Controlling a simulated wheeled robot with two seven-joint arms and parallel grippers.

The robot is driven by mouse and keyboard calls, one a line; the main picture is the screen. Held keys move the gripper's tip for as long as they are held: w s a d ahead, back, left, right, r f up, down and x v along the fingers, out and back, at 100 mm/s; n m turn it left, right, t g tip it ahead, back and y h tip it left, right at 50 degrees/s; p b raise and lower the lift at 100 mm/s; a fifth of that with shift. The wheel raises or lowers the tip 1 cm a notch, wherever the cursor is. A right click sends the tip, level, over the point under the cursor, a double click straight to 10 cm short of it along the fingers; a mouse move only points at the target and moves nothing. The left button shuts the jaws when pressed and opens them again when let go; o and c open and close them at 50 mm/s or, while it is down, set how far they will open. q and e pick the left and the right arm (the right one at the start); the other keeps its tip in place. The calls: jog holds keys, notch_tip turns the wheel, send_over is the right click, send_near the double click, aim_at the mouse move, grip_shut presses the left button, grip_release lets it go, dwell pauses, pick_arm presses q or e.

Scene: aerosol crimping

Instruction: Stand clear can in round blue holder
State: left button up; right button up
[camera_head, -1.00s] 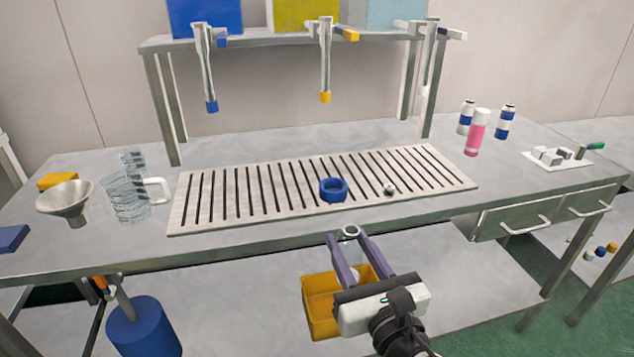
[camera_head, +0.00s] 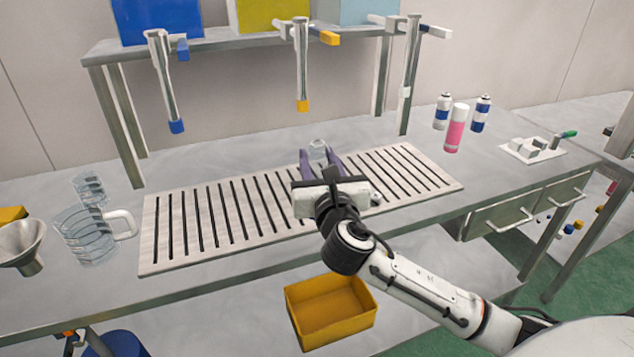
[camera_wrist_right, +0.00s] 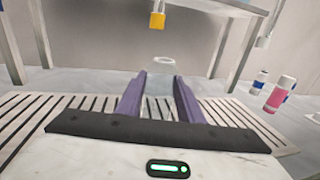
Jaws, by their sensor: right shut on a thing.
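My right gripper (camera_head: 321,160) is over the slatted grate on the bench, its purple fingers shut on the clear can (camera_head: 318,148). The can's round top shows just beyond the fingertips. I cannot tell how the can's base sits relative to the holder. My left gripper is not in view.
The slatted grate (camera_head: 222,217) lies along the bench. Clear jugs (camera_head: 85,235) and a metal funnel (camera_head: 22,245) stand at left. A pink can (camera_head: 455,128) and blue-white cans stand at right. Dispenser nozzles (camera_head: 303,75) hang above. A yellow bin (camera_head: 331,308) is below.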

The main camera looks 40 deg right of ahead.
jog(key=shift+f+b, duration=0.4)
jog(key=shift+f, duration=1.85)
jog(key=shift+f, duration=0.15)
jog(key=o, duration=1.1)
jog(key=shift+c, duration=0.2)
jog(key=shift+s, duration=0.1)
jog(key=v, duration=1.1)
jog(key=shift+s+a+r, duration=0.2)
jog(key=shift+s+r, duration=0.05)
jog(key=shift+s, duration=0.1)
